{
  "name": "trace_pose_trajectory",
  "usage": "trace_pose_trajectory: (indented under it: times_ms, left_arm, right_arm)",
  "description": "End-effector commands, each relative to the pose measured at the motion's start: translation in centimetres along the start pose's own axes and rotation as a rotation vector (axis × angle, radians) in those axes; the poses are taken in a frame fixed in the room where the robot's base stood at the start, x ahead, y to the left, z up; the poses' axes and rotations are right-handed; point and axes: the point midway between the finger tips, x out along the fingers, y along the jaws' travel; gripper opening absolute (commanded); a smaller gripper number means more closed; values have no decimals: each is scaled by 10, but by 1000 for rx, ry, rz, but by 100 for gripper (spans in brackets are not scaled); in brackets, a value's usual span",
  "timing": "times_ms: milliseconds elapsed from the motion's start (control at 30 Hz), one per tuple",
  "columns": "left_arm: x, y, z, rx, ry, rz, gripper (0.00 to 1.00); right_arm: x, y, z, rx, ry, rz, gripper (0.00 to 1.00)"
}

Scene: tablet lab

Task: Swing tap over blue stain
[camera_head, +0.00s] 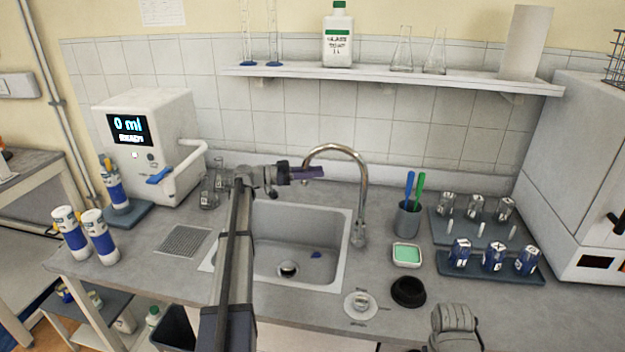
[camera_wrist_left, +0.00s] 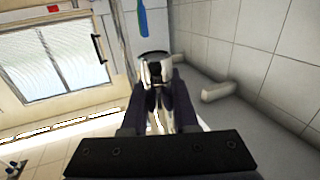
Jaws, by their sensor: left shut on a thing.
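The chrome tap (camera_head: 364,192) rises from the sink's right rim and arches left over the basin, its spout end at my left gripper. My left gripper (camera_head: 306,173) is shut on the tap's spout end. In the left wrist view a shiny metal piece of the tap (camera_wrist_left: 156,75) sits between the dark fingers. The blue stain (camera_head: 316,254) is a small patch on the sink floor, right of the drain (camera_head: 287,269). The spout end is above and a little left of the stain in the picture. My right gripper is not in view; a grey part of my right arm shows at bottom right.
The sink (camera_head: 345,225) is partly hidden by my left arm. A green sponge dish (camera_head: 407,254), a black bowl (camera_head: 408,291) and a brush cup (camera_head: 407,220) stand to its right. A shelf (camera_head: 390,79) with glassware hangs above. A white dispenser (camera_head: 180,110) stands at the left.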

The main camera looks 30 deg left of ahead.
Motion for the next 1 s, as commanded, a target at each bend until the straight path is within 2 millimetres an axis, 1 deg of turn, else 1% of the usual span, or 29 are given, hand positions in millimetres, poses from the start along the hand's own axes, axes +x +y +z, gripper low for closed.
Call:
trace_pose_trajectory:
  times_ms: [33, 100, 400, 633, 1000]
  left_arm:
    - [5, -10, 0, -1, 1, 0, 0]
    - [10, -18, 0, -1, 1, 0, 0]
    - [31, -41, 0, -1, 1, 1, 0]
    - [42, -48, 0, -1, 1, 4, 0]
    - [47, -48, 0, -1, -1, 8, 0]
  right_arm:
    - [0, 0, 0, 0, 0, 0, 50]
    - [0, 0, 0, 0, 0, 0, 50]
    - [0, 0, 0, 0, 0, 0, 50]
    - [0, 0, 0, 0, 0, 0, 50]
    - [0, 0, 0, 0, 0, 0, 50]
